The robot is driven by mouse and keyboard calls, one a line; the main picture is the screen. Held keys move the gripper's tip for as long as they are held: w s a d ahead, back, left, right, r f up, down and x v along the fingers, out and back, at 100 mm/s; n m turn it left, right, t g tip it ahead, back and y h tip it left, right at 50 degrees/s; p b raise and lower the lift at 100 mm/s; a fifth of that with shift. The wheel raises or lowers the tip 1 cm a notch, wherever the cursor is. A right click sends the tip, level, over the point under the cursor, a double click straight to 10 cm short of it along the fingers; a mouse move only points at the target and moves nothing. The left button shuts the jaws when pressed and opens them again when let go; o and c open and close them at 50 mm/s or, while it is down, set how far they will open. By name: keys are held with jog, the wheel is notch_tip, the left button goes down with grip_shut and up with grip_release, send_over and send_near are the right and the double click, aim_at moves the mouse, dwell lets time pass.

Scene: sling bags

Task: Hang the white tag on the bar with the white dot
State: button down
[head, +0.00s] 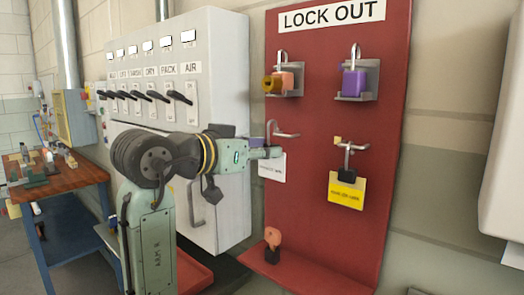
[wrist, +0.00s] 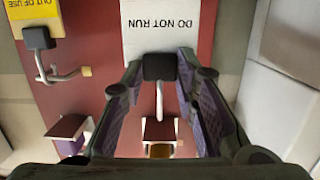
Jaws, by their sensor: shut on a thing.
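The white tag (wrist: 165,27) reads "DO NOT RUN" and appears upside down in the wrist view. Its dark block (wrist: 158,67) is between the fingertips of my gripper (wrist: 159,72), which is shut on it. A thin grey hook (wrist: 159,100) extends from the block. In the head view the tag (head: 272,168) hangs below my gripper (head: 272,153), close to the red board. A grey bar (head: 287,135) is just above it; I cannot tell whether the hook is around it or in front. No white dot is clear on this bar; my gripper partly hides the area.
A yellow tag (head: 346,190) hangs at the right bar (head: 354,147), which has a small yellowish dot (head: 337,140) beside it. Orange (head: 285,80) and purple (head: 354,83) padlocks are above on the red board (head: 320,115). A grey switch cabinet (head: 222,90) stands left.

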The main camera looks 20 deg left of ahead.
aim_at(271, 159)
dwell(0.4)
jog(key=shift+r+x, duration=0.15)
jog(key=shift+x, duration=0.7)
jog(key=shift+r+x, duration=0.1)
jog(key=shift+x, duration=0.75)
jog(key=shift+f, duration=0.1)
jog(key=shift+f+b, duration=0.85)
jog(key=shift+f, duration=0.25)
jog(key=c, duration=1.2)
grip_release()
jog(key=shift+o, duration=0.4)
jog(key=o, duration=0.3)
